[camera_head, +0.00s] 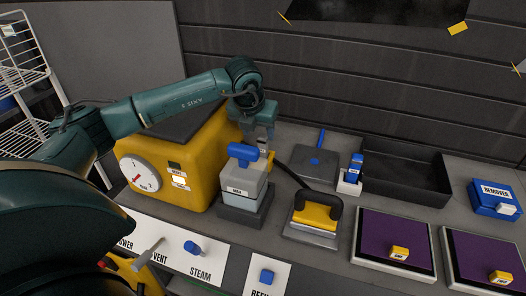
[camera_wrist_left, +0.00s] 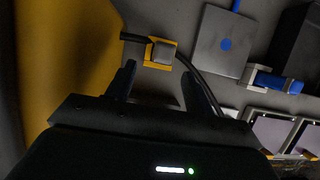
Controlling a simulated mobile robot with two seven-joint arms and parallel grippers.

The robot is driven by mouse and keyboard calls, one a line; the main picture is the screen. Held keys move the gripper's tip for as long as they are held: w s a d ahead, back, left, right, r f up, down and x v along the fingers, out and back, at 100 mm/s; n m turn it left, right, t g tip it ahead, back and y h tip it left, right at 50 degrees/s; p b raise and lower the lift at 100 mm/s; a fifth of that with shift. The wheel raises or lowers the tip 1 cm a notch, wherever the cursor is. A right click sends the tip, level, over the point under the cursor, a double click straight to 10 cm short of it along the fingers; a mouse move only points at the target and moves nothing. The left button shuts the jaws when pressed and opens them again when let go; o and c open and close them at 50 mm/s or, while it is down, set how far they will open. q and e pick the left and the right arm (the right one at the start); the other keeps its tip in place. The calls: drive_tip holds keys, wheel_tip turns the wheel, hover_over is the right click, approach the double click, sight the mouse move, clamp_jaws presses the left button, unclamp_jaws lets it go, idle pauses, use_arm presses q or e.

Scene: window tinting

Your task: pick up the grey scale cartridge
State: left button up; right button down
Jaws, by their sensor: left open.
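In the head view, my left gripper (camera_head: 264,142) points down behind a grey box with a blue T-handle (camera_head: 243,178), right of the yellow machine (camera_head: 190,165). There the small block is hidden; only a bit of yellow shows by the gripper. My right gripper is not in view.
A black hose (camera_head: 290,174) runs to a yellow iron with a black handle (camera_head: 317,214). A grey plate with a blue dot (camera_head: 314,161), a blue bottle in a white holder (camera_head: 354,172) and a dark tray (camera_head: 405,180) stand to the right. Purple panels (camera_head: 385,235) lie nearer.

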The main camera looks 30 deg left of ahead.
sight(261, 140)
use_arm(q)
drive_tip(key=x, duration=0.3)
drive_tip(key=shift+d+f, duration=0.1)
drive_tip(key=shift+f, duration=0.1)
drive_tip(key=b+x, duration=0.2)
drive_tip(key=x, duration=0.2)
drive_tip(key=shift+w+f, duration=0.2)
drive_tip(key=shift+f, duration=0.1)
drive_tip(key=shift+r, duration=0.1)
drive_tip(key=c, duration=1.1)
drive_tip(key=shift+r, duration=0.1)
